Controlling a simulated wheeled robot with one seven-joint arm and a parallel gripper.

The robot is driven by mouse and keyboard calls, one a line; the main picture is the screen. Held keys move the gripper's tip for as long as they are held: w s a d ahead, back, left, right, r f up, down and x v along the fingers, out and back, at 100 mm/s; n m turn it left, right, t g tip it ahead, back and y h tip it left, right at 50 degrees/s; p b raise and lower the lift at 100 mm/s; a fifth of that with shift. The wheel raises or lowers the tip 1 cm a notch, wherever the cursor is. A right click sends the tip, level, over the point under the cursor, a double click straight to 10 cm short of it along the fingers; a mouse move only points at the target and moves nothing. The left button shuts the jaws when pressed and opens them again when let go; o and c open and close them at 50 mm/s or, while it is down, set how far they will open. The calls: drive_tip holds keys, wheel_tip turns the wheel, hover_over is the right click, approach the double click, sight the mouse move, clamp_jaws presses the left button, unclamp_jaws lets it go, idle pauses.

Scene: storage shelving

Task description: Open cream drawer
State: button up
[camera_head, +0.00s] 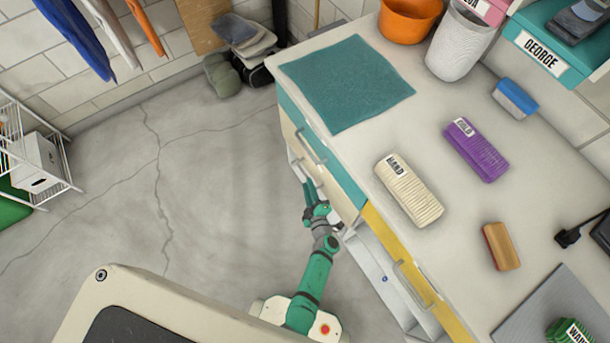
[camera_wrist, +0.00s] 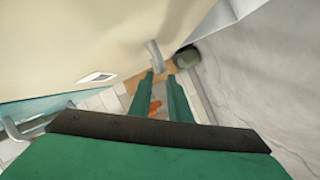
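The cream drawer (camera_head: 343,203) is in the cabinet front below a teal drawer (camera_head: 335,163). In the wrist view its cream front (camera_wrist: 90,40) fills the upper left, with a small pale label. A grey handle (camera_wrist: 155,56) stands out from that front. My gripper (camera_head: 309,186) is beside the cabinet front in the head view. In the wrist view its two green fingers (camera_wrist: 161,77) are apart with a gap between them. The left fingertip is close to the handle; I cannot tell whether they touch. The drawer looks shut.
A yellow drawer (camera_head: 420,275) with a handle is to the right. The countertop (camera_head: 440,85) bears a teal mat (camera_head: 348,82), an orange pot (camera_head: 408,20) and several brushes. A wire rack (camera_head: 40,165) stands at the far left. The floor (camera_head: 200,190) between is clear.

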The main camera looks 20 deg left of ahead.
sight(305, 175)
drive_tip(key=shift+x, duration=3.1)
drive_tip(key=shift+d, duration=0.1)
drive_tip(key=shift+c, duration=0.7)
clamp_jaws()
